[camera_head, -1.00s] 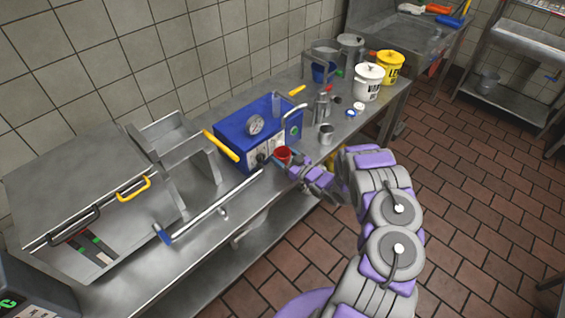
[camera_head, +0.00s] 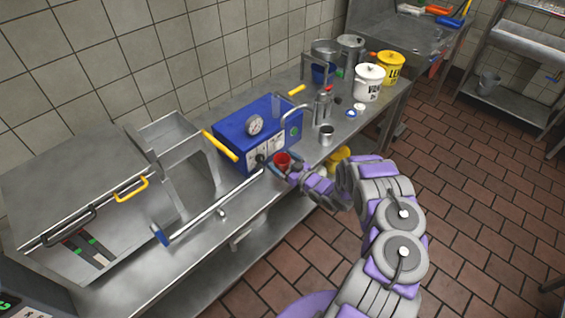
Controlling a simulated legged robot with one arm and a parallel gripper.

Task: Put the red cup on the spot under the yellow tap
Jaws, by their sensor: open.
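The small red cup (camera_head: 283,159) stands at the front edge of the steel counter, before the blue machine. My gripper (camera_head: 279,168) is open, with its jaws at the cup, apparently one on each side; whether they touch it is too small to tell. A yellow handle (camera_head: 220,146) sticks out at the left end of the blue machine (camera_head: 262,128), and another yellow handle (camera_head: 297,90) stands behind its right end. Which one is the yellow tap is unclear, and I cannot make out the spot under it.
A long steel bar (camera_head: 215,207) lies along the counter (camera_head: 205,235) left of the cup. A grey metal cup (camera_head: 326,136) stands to the right. White (camera_head: 368,84) and yellow (camera_head: 390,68) tubs stand at the far end. A steel box (camera_head: 75,205) fills the left end.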

